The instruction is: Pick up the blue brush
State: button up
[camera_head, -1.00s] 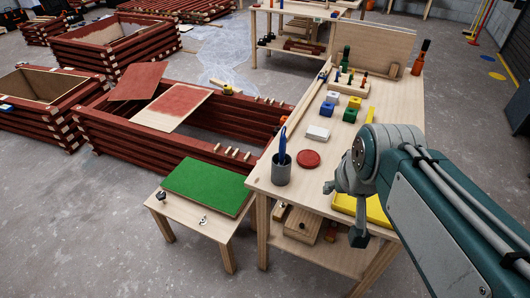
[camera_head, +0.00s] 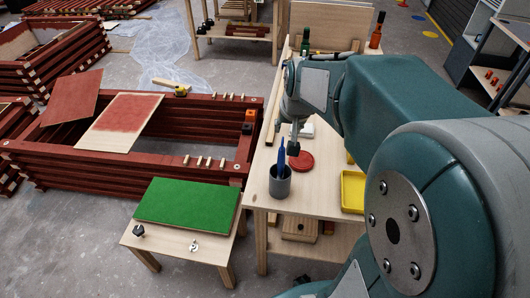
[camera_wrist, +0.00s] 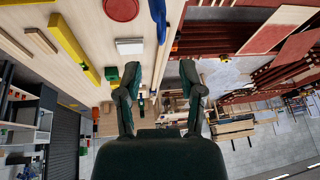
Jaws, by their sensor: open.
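The blue brush (camera_head: 281,150) stands in a grey cup (camera_head: 280,186) near the front left corner of the wooden workbench (camera_head: 262,172). Its blue upper part sticks up above the rim and its lower end is hidden inside the cup. My gripper (camera_head: 293,143) is just above and to the right of the brush in the head view. In the wrist view my gripper (camera_wrist: 161,84) has its fingers apart with nothing between them. The blue brush (camera_wrist: 158,18) shows there at the top, beyond the fingertips.
A red disc (camera_head: 302,161) and a yellow tray (camera_head: 353,191) lie on the bench right of the cup. A low table with a green board (camera_head: 187,206) stands to the left. A red batten frame (camera_head: 85,158) lies behind it.

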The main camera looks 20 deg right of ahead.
aim_at(283, 140)
jog(key=x, duration=0.3)
jog(key=shift+s+a, duration=0.1)
jog(key=shift+a, duration=0.1)
jog(key=shift+w+a+f, duration=0.25)
jog(key=shift+f, duration=0.25)
jog(key=x, duration=0.3)
jog(key=d+x, duration=0.1)
jog(key=x, duration=0.1)
jog(key=shift+s+f, duration=0.1)
jog(key=shift+s, duration=0.15)
jog(key=shift+a, duration=0.25)
grip_shut()
